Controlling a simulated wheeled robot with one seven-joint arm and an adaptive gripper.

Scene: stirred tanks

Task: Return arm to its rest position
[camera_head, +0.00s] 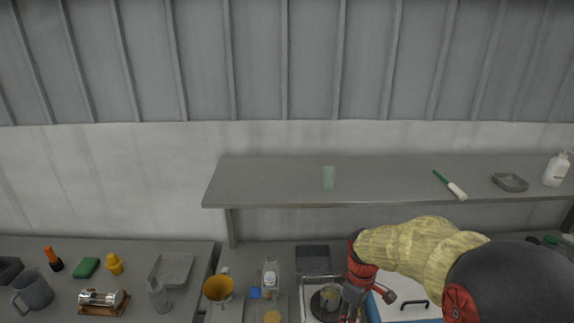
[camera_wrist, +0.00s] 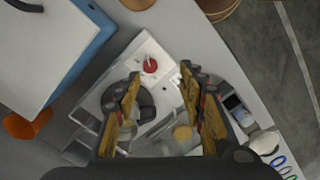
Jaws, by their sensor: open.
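My arm reaches in from the lower right of the head view, its forearm in a pale yellow sleeve. My gripper (camera_head: 353,302) points down over the bench, beside a white device with a round dark part (camera_head: 325,298). In the wrist view my gripper (camera_wrist: 161,78) has its two yellow-brown fingers spread apart with nothing held between them. Below them is the same white device (camera_wrist: 150,50) with a red knob (camera_wrist: 150,66) and a dark round part. The fingers hide part of it. A blue and white box (camera_head: 408,302) lies partly behind my arm.
A grey shelf (camera_head: 270,182) spans above the bench and holds a greenish glass, a brush, a dish and a white bottle. An orange funnel (camera_head: 218,289) stands left of the device. A left bench (camera_head: 130,262) holds a mug, a sponge and a tray. Open air lies above the shelf.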

